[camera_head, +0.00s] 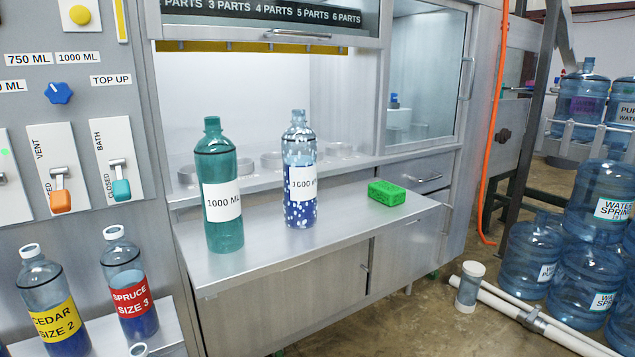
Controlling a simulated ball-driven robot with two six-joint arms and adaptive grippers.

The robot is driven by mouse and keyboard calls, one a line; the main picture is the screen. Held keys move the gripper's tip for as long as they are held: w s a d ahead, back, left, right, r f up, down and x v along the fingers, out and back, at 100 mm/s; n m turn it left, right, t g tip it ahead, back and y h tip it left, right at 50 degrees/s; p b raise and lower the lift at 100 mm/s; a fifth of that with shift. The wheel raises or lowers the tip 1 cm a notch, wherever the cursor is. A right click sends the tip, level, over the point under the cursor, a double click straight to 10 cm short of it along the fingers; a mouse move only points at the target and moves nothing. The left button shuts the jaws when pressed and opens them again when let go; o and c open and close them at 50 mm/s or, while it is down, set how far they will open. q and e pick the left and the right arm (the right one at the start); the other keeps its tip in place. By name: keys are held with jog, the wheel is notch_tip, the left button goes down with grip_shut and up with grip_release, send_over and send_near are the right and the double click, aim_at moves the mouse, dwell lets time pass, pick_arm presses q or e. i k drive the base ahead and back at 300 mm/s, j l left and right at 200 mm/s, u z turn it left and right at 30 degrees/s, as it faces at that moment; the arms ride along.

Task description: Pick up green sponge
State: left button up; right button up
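The green sponge (387,193) lies flat near the right end of the metal counter (290,256). It is a bright green block, with nothing touching it. A green bottle labelled 1000 ML (222,232) and a clear bottle with blue spotted contents (300,212) stand upright on the counter to its left. Neither of my grippers shows in the head view.
A control panel (85,135) with levers and a blue knob fills the left side. Bottles labelled Cedar (52,290) and Spruce (130,270) stand at lower left. Large blue water jugs (585,283) and white pipes (555,328) occupy the floor at right.

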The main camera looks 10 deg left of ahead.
aim_at(390, 194)
jog(key=i+l+u, duration=0.1)
jog(key=l, duration=0.25)
jog(key=i+l+u, duration=0.1)
jog(key=l, duration=0.25)
jog(key=i+l+u, duration=0.1)
jog(key=i+l, duration=0.3)
jog(key=l, duration=0.3)
jog(key=i+l+u, duration=0.15)
jog(key=l, duration=0.2)
